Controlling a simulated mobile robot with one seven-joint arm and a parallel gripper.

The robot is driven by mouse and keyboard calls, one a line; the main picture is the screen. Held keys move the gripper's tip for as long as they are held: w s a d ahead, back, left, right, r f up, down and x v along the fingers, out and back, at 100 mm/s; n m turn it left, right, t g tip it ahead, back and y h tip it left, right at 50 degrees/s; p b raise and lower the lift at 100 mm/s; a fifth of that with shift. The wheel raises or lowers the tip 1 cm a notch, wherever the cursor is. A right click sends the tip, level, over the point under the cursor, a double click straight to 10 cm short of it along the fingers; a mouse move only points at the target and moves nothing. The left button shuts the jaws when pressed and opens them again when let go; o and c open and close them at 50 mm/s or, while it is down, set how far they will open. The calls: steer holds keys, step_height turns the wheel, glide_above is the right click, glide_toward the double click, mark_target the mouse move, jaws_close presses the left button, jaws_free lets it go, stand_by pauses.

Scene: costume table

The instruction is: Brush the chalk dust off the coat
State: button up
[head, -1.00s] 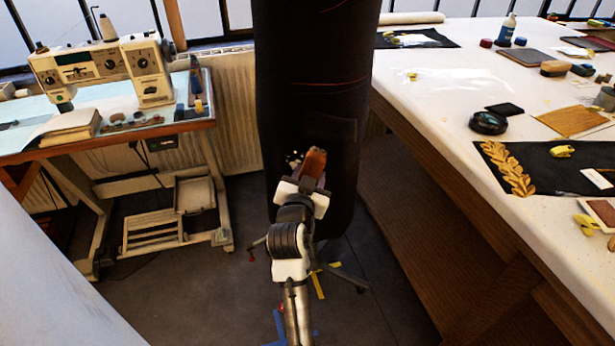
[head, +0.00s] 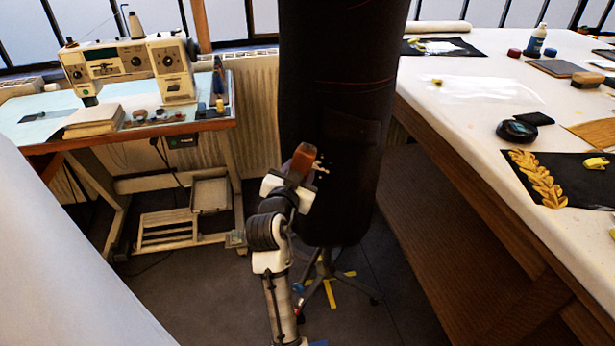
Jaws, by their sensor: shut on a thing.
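The coat (head: 345,70) is a tall black form in the middle of the head view, with thin red lines and a pocket flap. A small patch of pale chalk dust (head: 321,168) shows low on its front, below and left of the flap. My gripper (head: 287,184) is at the coat's lower left edge, shut on a brush with a brown wooden back (head: 303,157). The brush is just left of the chalk patch. Its bristles are hard to make out, and I cannot tell whether it touches the cloth.
The coat's stand (head: 325,275) has legs spread on the floor. A white-topped worktable (head: 455,130) is close on the right, with trimmings and tools. A sewing machine (head: 130,65) stands on a table at the left. A radiator (head: 252,100) is behind. Open floor lies between the tables.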

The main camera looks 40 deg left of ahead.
mark_target(320, 162)
steer(key=shift+s+a+r+p, duration=0.1)
steer(key=shift+a+r+p, duration=0.05)
steer(key=shift+r+p, duration=0.4)
steer(key=shift+w+d, duration=0.3)
steer(key=shift+d, duration=0.4)
steer(key=shift+w+d, duration=0.3)
steer(key=shift+d, duration=0.4)
steer(key=shift+w+d, duration=0.3)
steer(key=shift+d, duration=0.4)
steer(key=shift+w+d+p, duration=0.25)
steer(key=shift+d, duration=0.6)
steer(key=shift+w+d+p, duration=0.2)
steer(key=shift+d, duration=0.6)
steer(key=shift+s+a+b, duration=0.3)
steer(key=shift+s+a, duration=0.1)
steer(key=shift+a, duration=0.9)
steer(key=shift+s+a+b, duration=0.35)
steer(key=shift+s+a, duration=0.1)
steer(key=shift+a, duration=0.8)
steer(key=shift+s+a+b, duration=0.3)
steer(key=shift+s+a, duration=0.1)
steer(key=shift+a, duration=0.9)
steer(key=shift+c, duration=0.5)
steer(key=shift+f+v, duration=0.2)
steer(key=shift+v, duration=1.25)
steer(key=shift+f+v, duration=0.15)
steer(key=shift+v, duration=1.35)
steer(key=shift+s, duration=0.15)
steer(key=shift+b+v, duration=0.4)
steer(key=shift+v, duration=1)
